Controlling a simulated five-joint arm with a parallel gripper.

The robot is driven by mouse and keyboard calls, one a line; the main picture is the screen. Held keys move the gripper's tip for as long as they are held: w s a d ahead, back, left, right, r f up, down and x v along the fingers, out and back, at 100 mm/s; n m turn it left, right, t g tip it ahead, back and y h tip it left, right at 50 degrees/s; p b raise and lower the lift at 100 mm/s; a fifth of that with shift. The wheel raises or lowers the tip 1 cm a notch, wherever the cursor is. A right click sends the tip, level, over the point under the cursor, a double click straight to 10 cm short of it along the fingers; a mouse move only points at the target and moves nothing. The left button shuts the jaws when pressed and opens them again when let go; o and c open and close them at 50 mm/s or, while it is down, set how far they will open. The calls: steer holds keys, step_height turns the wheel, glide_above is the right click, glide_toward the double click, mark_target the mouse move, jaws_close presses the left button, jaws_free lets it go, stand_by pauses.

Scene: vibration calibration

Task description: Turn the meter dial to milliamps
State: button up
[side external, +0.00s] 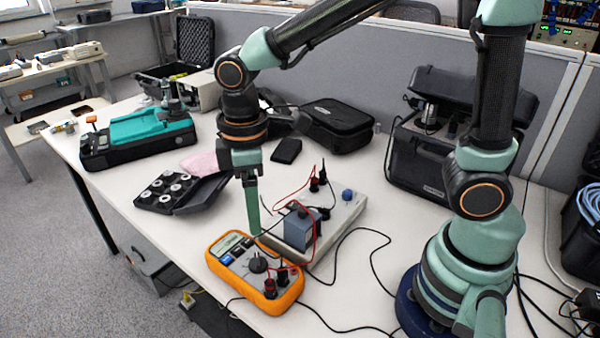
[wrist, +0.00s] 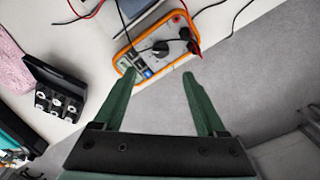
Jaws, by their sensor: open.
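The orange-cased meter (side external: 253,272) lies face up near the front edge of the white table. Its round black dial (side external: 258,263) sits mid-face, below the screen and blue buttons; the marking it points to is too small to read. Red and black leads are plugged into its lower end. The meter (wrist: 125,66) and its dial (wrist: 161,47) also show in the wrist view, beyond the fingertips. My gripper (wrist: 158,76) is open and empty, its green fingers spread apart. In the side view my gripper (side external: 253,232) hangs above the meter's far end, apart from the dial.
A grey box with a blue block (side external: 301,229) stands right behind the meter, with loose leads around it. A black case of round weights (side external: 172,190) lies to the left. A teal-and-black device (side external: 138,138) is farther back. The table's front edge is close to the meter.

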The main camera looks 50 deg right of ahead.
mark_target(258, 258)
step_height(258, 258, down, 12)
steer(key=shift+f, duration=0.15)
stand_by(0.4)
steer(key=shift+a, duration=0.1)
jaws_close()
steer(key=shift+m, duration=0.4)
steer(key=m, duration=0.3)
steer(key=shift+m, duration=2.1)
